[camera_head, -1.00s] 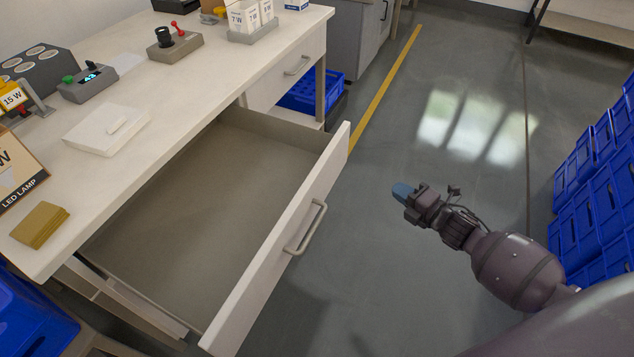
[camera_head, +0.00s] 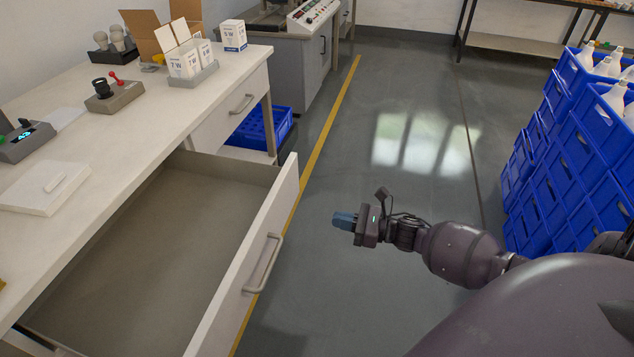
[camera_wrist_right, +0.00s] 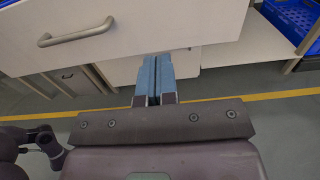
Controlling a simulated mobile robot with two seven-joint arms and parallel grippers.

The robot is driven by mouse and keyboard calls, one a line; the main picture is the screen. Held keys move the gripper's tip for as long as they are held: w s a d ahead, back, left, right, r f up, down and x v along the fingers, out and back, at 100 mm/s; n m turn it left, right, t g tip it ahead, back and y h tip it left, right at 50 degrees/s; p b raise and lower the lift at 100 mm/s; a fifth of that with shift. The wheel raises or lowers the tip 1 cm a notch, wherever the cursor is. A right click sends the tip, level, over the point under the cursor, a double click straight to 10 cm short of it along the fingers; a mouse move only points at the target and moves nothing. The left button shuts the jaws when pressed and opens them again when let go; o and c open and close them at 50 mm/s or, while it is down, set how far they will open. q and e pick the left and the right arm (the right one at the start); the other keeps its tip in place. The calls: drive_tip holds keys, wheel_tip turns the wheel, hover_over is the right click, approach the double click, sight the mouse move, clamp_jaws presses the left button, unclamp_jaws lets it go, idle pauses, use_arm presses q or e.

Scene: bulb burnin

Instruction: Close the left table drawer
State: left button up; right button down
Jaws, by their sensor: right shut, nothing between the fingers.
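The left table drawer (camera_head: 243,268) is pulled far out from the white table and its inside is empty. Its front panel carries a grey bar handle (camera_head: 263,263). My right gripper (camera_head: 343,220) is shut and empty, in the open space to the right of the drawer front and apart from it in the head view. In the right wrist view the blue fingertips (camera_wrist_right: 154,77) are together and point toward the drawer front (camera_wrist_right: 150,25), with the handle (camera_wrist_right: 76,32) at the upper left. My left gripper is not in view.
The second drawer (camera_head: 230,108) further along the table looks shut. A blue crate (camera_head: 262,130) sits under the table. Stacked blue crates (camera_head: 570,150) stand on the right. Floor between table and crates is clear, with a yellow line (camera_head: 318,150).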

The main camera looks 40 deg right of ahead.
sight(281, 207)
drive_tip(key=b+x, duration=0.1)
drive_tip(key=x, duration=1.1)
drive_tip(key=shift+a+f, duration=0.1)
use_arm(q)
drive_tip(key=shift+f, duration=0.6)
use_arm(e)
drive_tip(key=shift+w+a, duration=0.35)
drive_tip(key=shift+w, duration=0.1)
